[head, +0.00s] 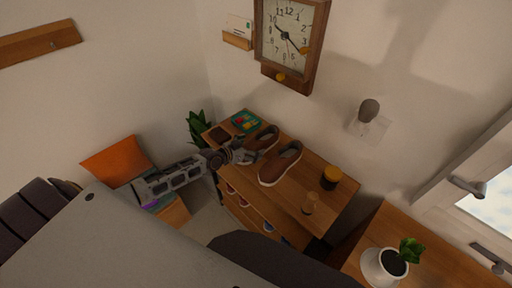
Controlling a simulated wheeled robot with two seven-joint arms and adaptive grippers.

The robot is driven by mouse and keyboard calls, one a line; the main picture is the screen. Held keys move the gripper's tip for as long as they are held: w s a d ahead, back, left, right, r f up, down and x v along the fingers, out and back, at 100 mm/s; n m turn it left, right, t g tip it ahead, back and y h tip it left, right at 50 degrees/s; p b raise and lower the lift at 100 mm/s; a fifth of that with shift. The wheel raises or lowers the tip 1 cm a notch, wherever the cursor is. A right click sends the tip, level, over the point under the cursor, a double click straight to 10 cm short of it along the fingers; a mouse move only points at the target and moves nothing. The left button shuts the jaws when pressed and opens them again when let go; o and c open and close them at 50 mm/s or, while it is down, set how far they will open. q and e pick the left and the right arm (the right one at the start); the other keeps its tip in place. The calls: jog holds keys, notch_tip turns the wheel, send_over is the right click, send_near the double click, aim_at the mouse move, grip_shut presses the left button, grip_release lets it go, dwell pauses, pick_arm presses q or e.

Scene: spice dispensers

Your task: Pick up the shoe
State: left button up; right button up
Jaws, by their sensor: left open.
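A pair of brown slip-on shoes with pale soles stands on top of a wooden cabinet (318,222). The nearer shoe (282,165) sits to the right in full view. The farther shoe (264,139) is to its left, partly covered by my gripper. My left gripper (254,155) reaches in from the left over the cabinet's left edge. It is open, with its fingers close beside the farther shoe; I cannot tell whether they touch it. My right gripper is not in view.
A teal tray (245,122) and a dark wallet-like item (220,134) lie at the cabinet's far left. A potted plant (393,263) stands lower right.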

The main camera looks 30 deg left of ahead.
pick_arm(q)
jog(key=shift+x, duration=0.8)
jog(key=c, duration=1.2)
jog(key=shift+r, duration=0.1)
jog(key=shift+c, duration=0.2)
jog(key=shift+r, duration=0.6)
jog(key=shift+c, duration=1.3)
jog(key=shift+r+p, duration=0.45)
jog(key=shift+r, duration=3.95)
